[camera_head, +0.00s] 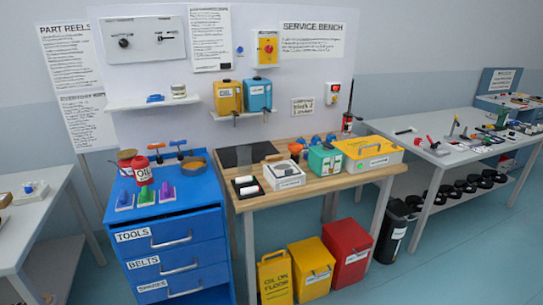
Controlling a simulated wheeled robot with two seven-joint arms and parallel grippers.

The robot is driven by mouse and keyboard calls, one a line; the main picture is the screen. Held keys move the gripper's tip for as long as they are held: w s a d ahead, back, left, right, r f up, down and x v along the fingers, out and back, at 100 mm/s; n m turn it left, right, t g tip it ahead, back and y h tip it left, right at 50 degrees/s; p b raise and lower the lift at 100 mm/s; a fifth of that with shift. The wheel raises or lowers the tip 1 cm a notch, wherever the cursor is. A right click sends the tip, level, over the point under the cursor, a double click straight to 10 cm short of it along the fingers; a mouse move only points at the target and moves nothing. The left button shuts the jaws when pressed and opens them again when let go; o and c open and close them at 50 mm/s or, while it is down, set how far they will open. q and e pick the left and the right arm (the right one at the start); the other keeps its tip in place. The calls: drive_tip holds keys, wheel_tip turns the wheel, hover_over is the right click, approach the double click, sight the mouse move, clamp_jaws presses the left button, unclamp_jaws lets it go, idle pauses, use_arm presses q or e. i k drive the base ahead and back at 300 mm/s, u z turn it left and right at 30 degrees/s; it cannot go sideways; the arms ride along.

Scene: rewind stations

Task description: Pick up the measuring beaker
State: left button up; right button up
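I cannot make out a measuring beaker for certain in the head view. A small pale round item (179,91) stands on the left wall shelf (150,104); it is too small to tell what it is. Neither of my grippers shows in the view.
A wooden service bench (325,185) carries a white box (284,175), a green box (325,160) and a yellow case (368,151). A blue drawer cabinet (172,240) holds a red oil can (143,171). Yellow and red bins (346,254) stand below. Grey tables flank both sides; front-right floor is clear.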

sight(243, 154)
drive_tip(key=z, duration=0.1)
drive_tip(key=i, duration=1.25)
drive_tip(key=u, duration=0.5)
